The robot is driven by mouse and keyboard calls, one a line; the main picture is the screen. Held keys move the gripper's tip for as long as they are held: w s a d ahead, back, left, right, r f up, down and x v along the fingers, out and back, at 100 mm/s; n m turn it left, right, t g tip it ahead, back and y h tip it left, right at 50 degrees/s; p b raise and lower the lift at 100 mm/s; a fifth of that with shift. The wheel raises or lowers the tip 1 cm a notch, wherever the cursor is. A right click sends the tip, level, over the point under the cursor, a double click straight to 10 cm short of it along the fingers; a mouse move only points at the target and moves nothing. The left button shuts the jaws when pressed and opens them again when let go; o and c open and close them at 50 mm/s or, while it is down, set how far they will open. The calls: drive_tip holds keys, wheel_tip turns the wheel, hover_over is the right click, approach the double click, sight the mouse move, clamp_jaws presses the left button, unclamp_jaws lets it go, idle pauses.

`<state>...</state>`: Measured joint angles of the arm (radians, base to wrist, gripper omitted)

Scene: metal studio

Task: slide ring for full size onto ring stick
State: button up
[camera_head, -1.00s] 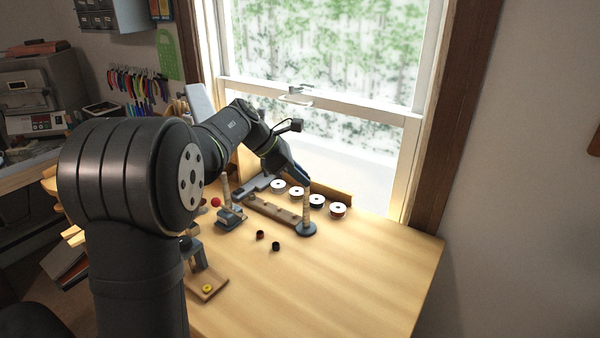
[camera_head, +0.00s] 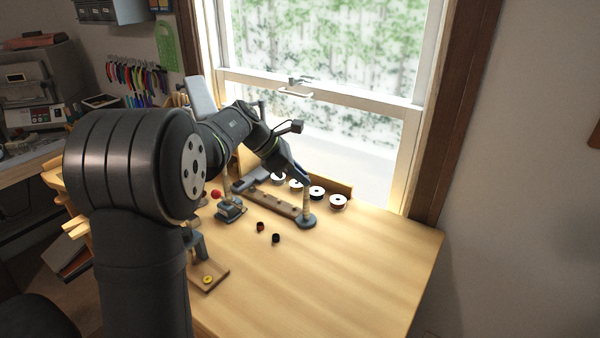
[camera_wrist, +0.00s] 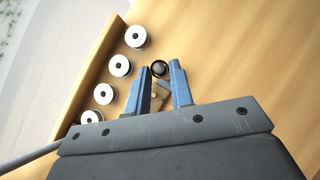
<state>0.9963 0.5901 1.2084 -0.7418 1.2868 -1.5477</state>
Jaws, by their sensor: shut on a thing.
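The tan, tapered ring stick (camera_head: 306,204) stands upright on a round grey-blue base toward the right of the bench row. My gripper (camera_head: 306,181) is at the top of this stick in the head view. In the wrist view, the two blue fingers of my gripper (camera_wrist: 159,66) are shut on a small dark ring (camera_wrist: 159,69) between their tips. A lighter grey spot shows inside the ring; I cannot tell whether it is the stick's tip. The ring is too small to make out in the head view.
Two small dark rings, one reddish (camera_head: 260,227) and one black (camera_head: 276,238), lie on the bench. White-topped spools (camera_head: 338,201) line the window side. A slotted wooden block (camera_head: 270,199) and a small stand with a red ball (camera_head: 216,194) are left of the stick. The right bench is clear.

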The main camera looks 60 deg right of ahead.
drive_tip(key=o, duration=0.9)
drive_tip(key=shift+o, duration=0.2)
drive_tip(key=v, duration=1.7)
drive_tip(key=shift+r, duration=0.2)
drive_tip(key=x, duration=1.7)
